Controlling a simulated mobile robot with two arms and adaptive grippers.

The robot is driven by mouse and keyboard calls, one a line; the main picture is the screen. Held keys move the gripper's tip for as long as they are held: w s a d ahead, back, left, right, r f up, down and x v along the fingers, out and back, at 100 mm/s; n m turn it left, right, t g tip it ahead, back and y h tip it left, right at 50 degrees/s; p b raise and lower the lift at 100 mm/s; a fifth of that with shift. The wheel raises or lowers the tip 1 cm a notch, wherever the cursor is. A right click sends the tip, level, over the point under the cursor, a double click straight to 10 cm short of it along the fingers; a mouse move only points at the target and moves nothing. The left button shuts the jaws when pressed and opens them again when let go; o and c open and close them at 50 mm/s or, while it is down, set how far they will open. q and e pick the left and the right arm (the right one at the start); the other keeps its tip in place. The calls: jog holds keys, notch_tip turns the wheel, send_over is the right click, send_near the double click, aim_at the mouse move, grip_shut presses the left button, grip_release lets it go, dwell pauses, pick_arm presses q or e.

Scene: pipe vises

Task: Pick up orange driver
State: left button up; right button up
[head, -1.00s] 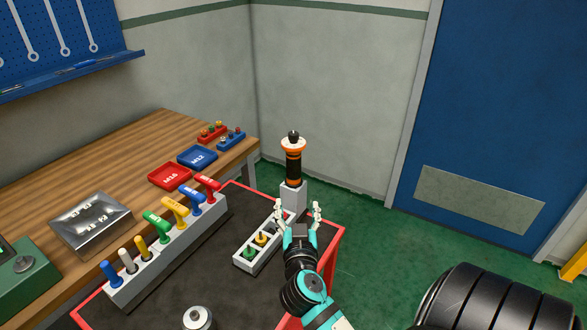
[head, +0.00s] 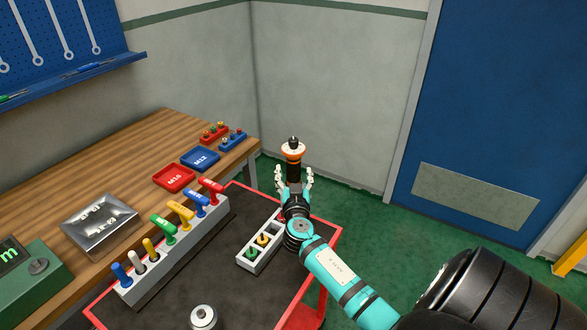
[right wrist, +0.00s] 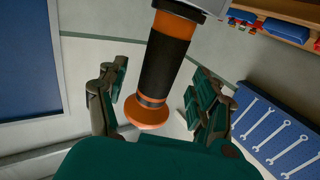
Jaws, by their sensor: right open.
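My right gripper (head: 293,178) is open around the driver's black grip, and a gap shows on both sides in the right wrist view (right wrist: 155,103). My left gripper is not in view.
On the cart (head: 232,285) a grey rack (head: 178,245) holds several coloured T-handle tools. A small grey tray (head: 262,246) with green and yellow pieces sits close by my right arm. A wooden bench (head: 130,195) lies to the left.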

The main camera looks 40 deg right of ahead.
jog(key=x, duration=0.3)
jog(key=shift+w+d+p, duration=0.2)
jog(key=shift+d+p, duration=0.05)
jog(key=shift+p, duration=0.15)
jog(key=shift+a, duration=0.1)
jog(key=shift+s+r, duration=0.1)
jog(key=shift+c, duration=1.2)
grip_shut()
jog(key=shift+r, duration=0.15)
